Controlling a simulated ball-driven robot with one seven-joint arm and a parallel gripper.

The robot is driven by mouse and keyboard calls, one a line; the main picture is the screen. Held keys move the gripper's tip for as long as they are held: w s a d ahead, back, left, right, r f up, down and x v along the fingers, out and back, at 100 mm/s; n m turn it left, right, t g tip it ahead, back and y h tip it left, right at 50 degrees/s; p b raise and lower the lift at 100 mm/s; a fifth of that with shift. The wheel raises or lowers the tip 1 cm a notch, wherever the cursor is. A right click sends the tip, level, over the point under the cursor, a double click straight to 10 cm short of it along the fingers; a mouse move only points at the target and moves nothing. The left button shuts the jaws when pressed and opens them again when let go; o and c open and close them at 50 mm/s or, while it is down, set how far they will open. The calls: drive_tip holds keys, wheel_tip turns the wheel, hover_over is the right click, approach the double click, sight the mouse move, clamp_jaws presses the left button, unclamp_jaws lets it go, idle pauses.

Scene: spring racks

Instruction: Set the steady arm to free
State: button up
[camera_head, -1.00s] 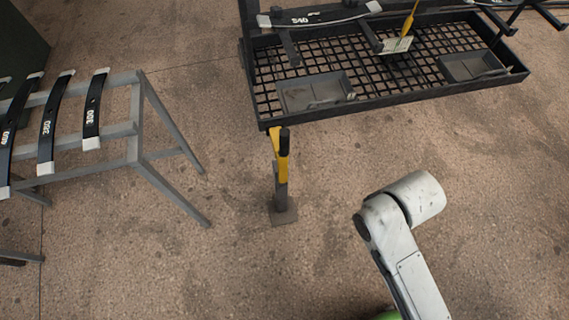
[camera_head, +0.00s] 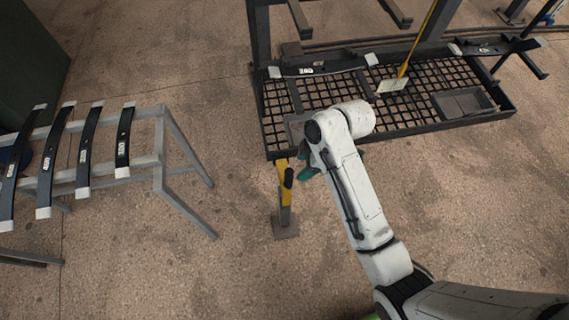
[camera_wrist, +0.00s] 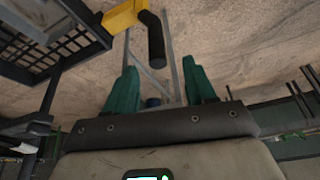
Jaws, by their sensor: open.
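The steady arm (camera_head: 284,192) is a yellow piece with a black handle (camera_head: 289,177), on a grey post with a square foot, at the front left corner of the black mesh tray. My gripper (camera_head: 308,168) is just right of the handle, mostly hidden behind my arm, with teal fingers showing. In the wrist view, the yellow piece (camera_wrist: 122,16) and the black handle (camera_wrist: 153,40) show at the top. The fingers of my gripper (camera_wrist: 160,68) are spread, empty, and the handle is beyond their tips, apparently not between them.
A leaf spring (camera_head: 325,67) lies above the tray. A grey stand (camera_head: 184,145) with several springs stands at left. The floor between is clear.

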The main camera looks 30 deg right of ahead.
sight(287, 177)
drive_tip(key=shift+n, duration=0.3)
drive_tip(key=x, duration=0.7)
drive_tip(key=w+p+x, duration=0.1)
drive_tip(key=x, duration=0.2)
drive_tip(key=shift+a+f, duration=0.1)
drive_tip(key=shift+a, duration=0.15)
drive_tip(key=shift+c, duration=0.2)
clamp_jaws()
